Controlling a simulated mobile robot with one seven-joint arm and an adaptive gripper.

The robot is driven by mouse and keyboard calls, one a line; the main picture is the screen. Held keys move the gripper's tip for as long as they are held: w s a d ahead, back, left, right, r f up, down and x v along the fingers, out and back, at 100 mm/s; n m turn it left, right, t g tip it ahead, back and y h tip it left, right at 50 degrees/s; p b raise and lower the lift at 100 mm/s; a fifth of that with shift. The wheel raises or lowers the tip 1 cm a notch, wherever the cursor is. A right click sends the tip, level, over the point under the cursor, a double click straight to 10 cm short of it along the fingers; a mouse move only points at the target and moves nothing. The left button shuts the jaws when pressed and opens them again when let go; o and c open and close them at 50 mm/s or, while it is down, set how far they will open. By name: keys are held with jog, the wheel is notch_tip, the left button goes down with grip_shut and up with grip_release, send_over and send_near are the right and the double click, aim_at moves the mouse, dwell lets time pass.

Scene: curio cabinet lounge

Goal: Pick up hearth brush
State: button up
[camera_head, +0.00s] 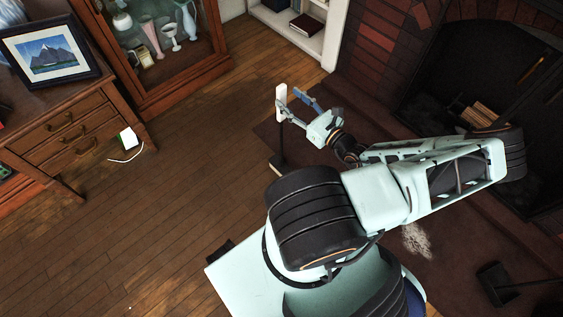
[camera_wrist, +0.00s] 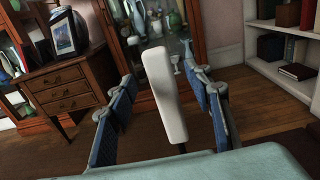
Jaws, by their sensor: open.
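The hearth brush seems to be the upright tool with a long white head (camera_head: 282,96) on a thin dark shaft, rising from a small base on the floor by the hearth. In the wrist view its white head (camera_wrist: 163,95) stands slightly tilted between the blue finger pads. My gripper (camera_head: 293,98) is open around the head, which also shows in the wrist view between the fingertips (camera_wrist: 160,70). A gap shows between the head and each finger there. The lower shaft is mostly hidden by my gripper in the wrist view.
A wooden desk (camera_head: 60,120) with a framed picture (camera_head: 50,55) and a glass-front cabinet (camera_head: 150,85) stand at left. A white bookshelf (camera_head: 290,28) stands behind. The brick fireplace (camera_head: 400,35) is at right. A dark tool (camera_head: 494,284) lies lower right. The wooden floor (camera_head: 170,210) is mostly clear.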

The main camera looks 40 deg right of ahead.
aim_at(284, 95)
jog(key=w, duration=0.3)
jog(key=w+b, duration=0.1)
jog(key=shift+w+a+f, duration=0.25)
jog(key=shift+w, duration=0.05)
grip_shut()
jog(key=shift+r, duration=0.1)
